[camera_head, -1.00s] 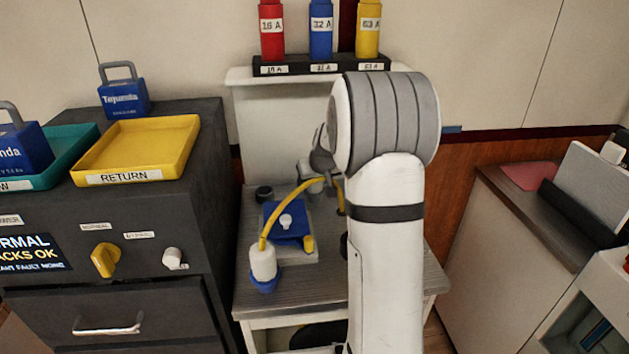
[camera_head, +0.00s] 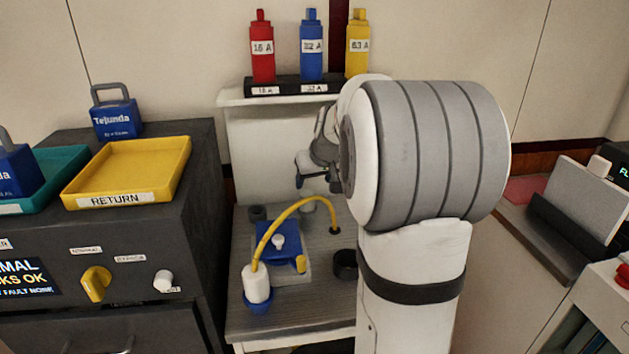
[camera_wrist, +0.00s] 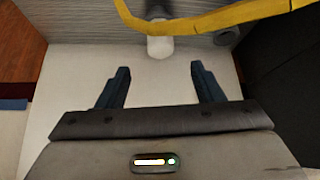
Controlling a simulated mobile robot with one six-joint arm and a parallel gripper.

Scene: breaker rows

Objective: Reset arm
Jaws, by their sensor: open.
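My gripper (camera_wrist: 162,83) is open and empty in the wrist view, its two dark fingers apart over a pale surface. In the head view its dark fingertips (camera_head: 305,172) show above the bench, left of my arm, which hides part of the wrist. A yellow cable (camera_head: 300,204) arches below the gripper, from a white plug (camera_head: 256,285) in a blue ring to a hole in the bench. In the wrist view the yellow cable (camera_wrist: 215,22) crosses the top, apart from the fingers.
A blue block (camera_head: 278,243) sits on the grey bench (camera_head: 325,290). Red (camera_head: 262,52), blue (camera_head: 311,52) and yellow (camera_head: 358,52) bottles stand on the shelf behind. At left, a dark cabinet carries a yellow RETURN tray (camera_head: 125,180) and blue padlock-shaped blocks (camera_head: 117,118).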

